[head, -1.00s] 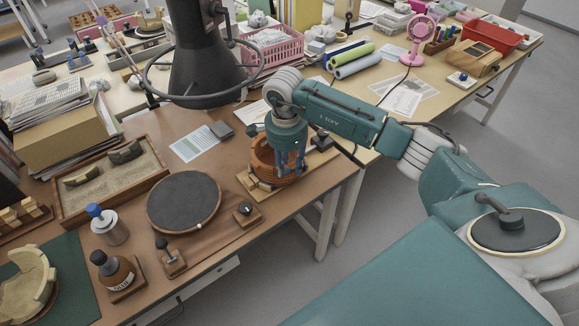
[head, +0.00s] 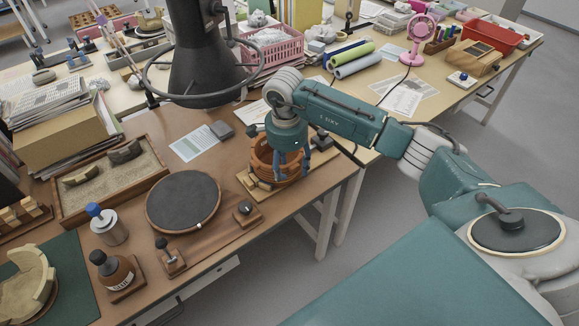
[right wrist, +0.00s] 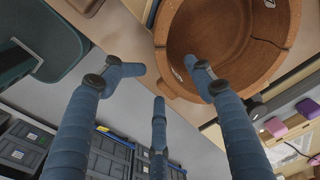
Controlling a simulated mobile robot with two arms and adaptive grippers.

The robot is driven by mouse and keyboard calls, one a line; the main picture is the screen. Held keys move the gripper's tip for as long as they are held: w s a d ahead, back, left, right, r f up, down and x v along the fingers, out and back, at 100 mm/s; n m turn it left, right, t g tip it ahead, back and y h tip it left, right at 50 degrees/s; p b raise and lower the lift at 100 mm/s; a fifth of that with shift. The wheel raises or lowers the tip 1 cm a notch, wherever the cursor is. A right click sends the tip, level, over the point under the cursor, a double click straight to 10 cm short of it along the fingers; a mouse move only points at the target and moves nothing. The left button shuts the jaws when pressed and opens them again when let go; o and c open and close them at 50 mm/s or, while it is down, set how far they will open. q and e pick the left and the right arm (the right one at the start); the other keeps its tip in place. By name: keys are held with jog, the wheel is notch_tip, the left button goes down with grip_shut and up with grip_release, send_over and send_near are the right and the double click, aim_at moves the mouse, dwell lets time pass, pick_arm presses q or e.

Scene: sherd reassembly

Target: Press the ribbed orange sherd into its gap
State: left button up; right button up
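The orange-brown pot (head: 262,158) stands on a wooden board at the right end of the brown table. In the right wrist view the pot (right wrist: 222,32) is seen from above, with thin seam lines on its wall and rim. I cannot tell for certain which piece is the ribbed orange sherd; no loose one shows. My right gripper (head: 294,168) is over the pot's near side. In the right wrist view its blue fingers (right wrist: 160,78) are spread with nothing between them, one overlapping the pot's rim. My left gripper is not in view.
Left of the pot are a small dark-knobbed tool (head: 243,210), a round dark turntable (head: 183,203), a brown bottle (head: 113,271) and a sand tray (head: 146,178). A dark cone with a ring (head: 205,70) hangs over the table's back. The table's front edge is close to the pot.

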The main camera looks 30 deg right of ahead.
jog(key=shift+r, duration=0.15)
notch_tip(320, 180, up, 12)
jog(key=shift+s+a, duration=0.2)
jog(key=shift+a, duration=0.2)
dwell(0.5)
